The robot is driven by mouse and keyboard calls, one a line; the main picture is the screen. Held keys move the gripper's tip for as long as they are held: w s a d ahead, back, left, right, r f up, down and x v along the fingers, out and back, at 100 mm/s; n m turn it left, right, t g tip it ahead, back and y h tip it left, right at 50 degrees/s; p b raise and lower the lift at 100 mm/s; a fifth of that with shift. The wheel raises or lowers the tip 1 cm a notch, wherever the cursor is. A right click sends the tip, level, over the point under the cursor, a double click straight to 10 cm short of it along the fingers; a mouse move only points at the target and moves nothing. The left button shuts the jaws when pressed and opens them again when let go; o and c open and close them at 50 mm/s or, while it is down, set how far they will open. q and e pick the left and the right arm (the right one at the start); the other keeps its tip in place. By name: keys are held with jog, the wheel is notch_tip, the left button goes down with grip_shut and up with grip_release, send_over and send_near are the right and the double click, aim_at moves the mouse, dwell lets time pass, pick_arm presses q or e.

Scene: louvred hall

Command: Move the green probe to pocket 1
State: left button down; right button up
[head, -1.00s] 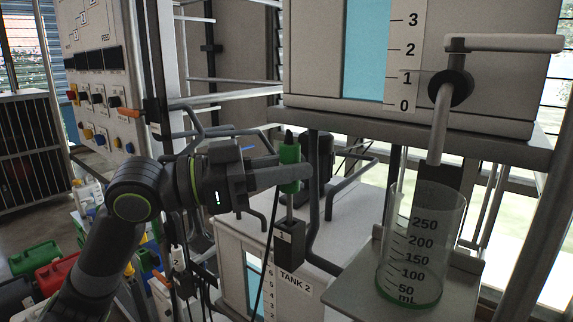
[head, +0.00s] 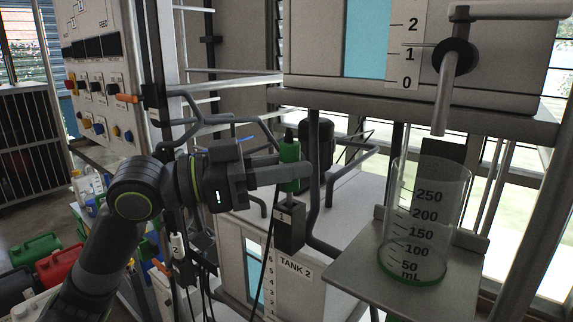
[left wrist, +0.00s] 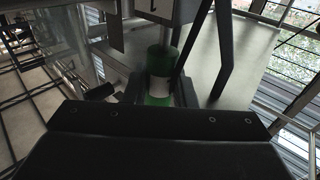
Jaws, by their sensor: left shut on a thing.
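The green probe (head: 289,151) is upright, with a black top and a metal rod below its green body. My left gripper (head: 293,173) is shut on the green body. Pocket 1 (head: 290,236), a dark box labelled 1, is directly below. The rod reaches down to the pocket's top and seems to enter it; a short gap shows between the green body and the box. In the left wrist view the probe (left wrist: 158,61) shows green and white between the fingers, its rod running to the labelled box (left wrist: 176,9). My right gripper is not in view.
Tank 2 (head: 306,291) stands behind and below, with grey pipes close to the pocket. A measuring cylinder (head: 428,225) stands on a shelf (head: 365,283) at the right, under a tap (head: 453,58). A switch panel (head: 98,90) and jerrycans (head: 58,268) are at the left.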

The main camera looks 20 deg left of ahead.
pick_arm(q)
jog(key=c, duration=1.1)
grip_release()
jog(key=shift+a+r, duration=0.15)
jog(key=shift+r, duration=0.05)
jog(key=s+a+r, duration=0.1)
jog(key=a+r+p, duration=0.1)
jog(key=r, duration=0.1)
jog(key=s+a+r, duration=0.1)
jog(key=a, duration=0.1)
jog(key=shift+s+a+r+p, duration=0.1)
jog(key=shift+s+r+p, duration=0.1)
jog(key=shift+s+p, duration=0.15)
